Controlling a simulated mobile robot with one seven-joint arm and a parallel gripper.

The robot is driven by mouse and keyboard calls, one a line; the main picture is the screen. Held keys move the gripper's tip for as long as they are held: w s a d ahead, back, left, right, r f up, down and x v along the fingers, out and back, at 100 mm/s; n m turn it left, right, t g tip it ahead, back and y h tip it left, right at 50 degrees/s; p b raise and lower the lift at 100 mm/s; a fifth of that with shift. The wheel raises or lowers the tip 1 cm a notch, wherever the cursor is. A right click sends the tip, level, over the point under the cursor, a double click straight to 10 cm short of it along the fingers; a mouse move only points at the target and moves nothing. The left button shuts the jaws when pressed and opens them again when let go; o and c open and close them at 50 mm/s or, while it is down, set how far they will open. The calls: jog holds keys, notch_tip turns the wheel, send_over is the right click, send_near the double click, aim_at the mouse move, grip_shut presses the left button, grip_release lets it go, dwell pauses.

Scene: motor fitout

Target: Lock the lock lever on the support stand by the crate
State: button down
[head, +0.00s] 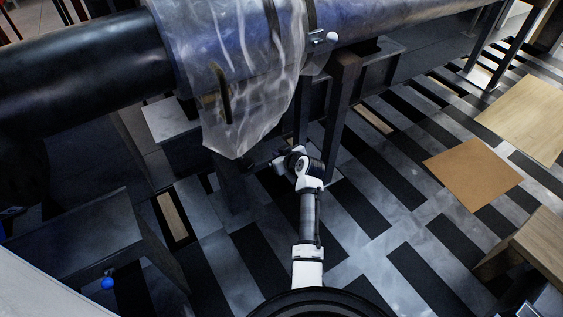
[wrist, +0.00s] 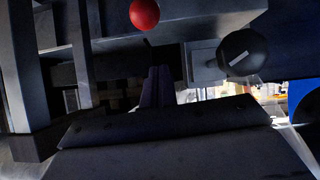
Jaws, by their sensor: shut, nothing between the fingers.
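In the wrist view a red ball knob (wrist: 145,14) shows at the top edge, in front of a dark grey beam. A black ball knob (wrist: 243,53) with a white line on it shows at the upper right, beside a pale square plate. I cannot tell which knob belongs to the lock lever. My gripper (wrist: 157,88) is shut and empty, its dark fingers pointing away below and between the two knobs, touching neither as far as I can see. In the head view my arm reaches under the plastic sheet among dark stand legs (head: 341,105). I cannot make out the crate.
A large dark pipe (head: 90,58), partly wrapped in a clear sheet (head: 245,100), runs overhead. A dark bench (head: 75,235) with a blue ball (head: 107,284) stands at the left. A white ball knob (head: 332,37) sits by the strap.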

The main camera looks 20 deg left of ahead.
jog(key=shift+s+d+f, duration=0.15)
jog(key=shift+d+f, duration=0.2)
jog(key=shift+f, duration=0.5)
jog(key=shift+s+d+f, duration=0.15)
jog(key=shift+d+f, duration=0.2)
jog(key=shift+f, duration=0.45)
jog(key=shift+f, duration=0.15)
jog(key=shift+f+b, duration=0.15)
jog(key=shift+b, duration=0.45)
jog(key=shift+d+b, duration=0.1)
jog(key=shift+b, duration=0.35)
jog(key=shift+s+y+b, duration=0.1)
jog(key=shift+y+b, duration=0.2)
jog(key=shift+b, duration=0.1)
